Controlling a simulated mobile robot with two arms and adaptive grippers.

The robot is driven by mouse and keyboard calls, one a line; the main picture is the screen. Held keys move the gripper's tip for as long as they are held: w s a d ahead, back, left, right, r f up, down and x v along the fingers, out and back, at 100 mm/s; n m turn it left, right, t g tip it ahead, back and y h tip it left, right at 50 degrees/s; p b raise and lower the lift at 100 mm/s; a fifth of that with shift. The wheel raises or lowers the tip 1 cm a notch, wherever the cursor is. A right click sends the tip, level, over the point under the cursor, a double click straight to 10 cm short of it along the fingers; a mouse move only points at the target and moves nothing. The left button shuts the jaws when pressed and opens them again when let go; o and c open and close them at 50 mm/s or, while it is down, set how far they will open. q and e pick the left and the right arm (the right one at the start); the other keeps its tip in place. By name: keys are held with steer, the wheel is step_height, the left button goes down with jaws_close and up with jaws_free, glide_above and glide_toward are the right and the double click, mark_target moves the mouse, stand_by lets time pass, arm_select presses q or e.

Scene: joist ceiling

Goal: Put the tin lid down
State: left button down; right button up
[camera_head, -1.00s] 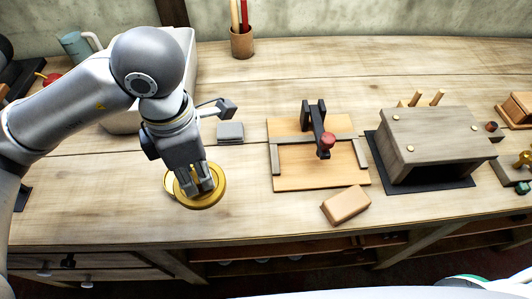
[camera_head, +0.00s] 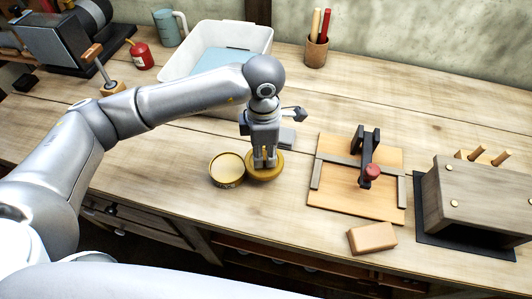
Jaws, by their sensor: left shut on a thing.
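The tin lid (camera_head: 267,172) is a round, gold-yellow disc low over the wooden workbench, and whether it touches the wood I cannot tell. My left gripper (camera_head: 265,164) points down and is shut on the lid's top, at its middle. An open round tin (camera_head: 227,170) with a yellowish inside stands just left of the lid. The two rims are very close or touching. My right gripper is out of view.
A grey block (camera_head: 287,138) lies behind the lid. A clamp board (camera_head: 357,203) and a tan block (camera_head: 372,238) are to the right. A white bin (camera_head: 258,42) stands behind my arm. The bench in front of the lid is clear.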

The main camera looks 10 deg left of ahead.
arm_select(q)
steer(key=shift+w+f, duration=0.4)
steer(key=shift+f, duration=0.1)
step_height(320, 180, down, 2)
steer(key=shift+d+f+p, duration=0.1)
steer(key=shift+p, duration=1)
steer(key=shift+f, duration=0.5)
steer(key=shift+f+b, duration=0.25)
steer(key=shift+b, duration=0.05)
steer(key=c, duration=1.2)
jaws_free()
steer(key=shift+r, duration=0.15)
steer(key=shift+o, duration=0.2)
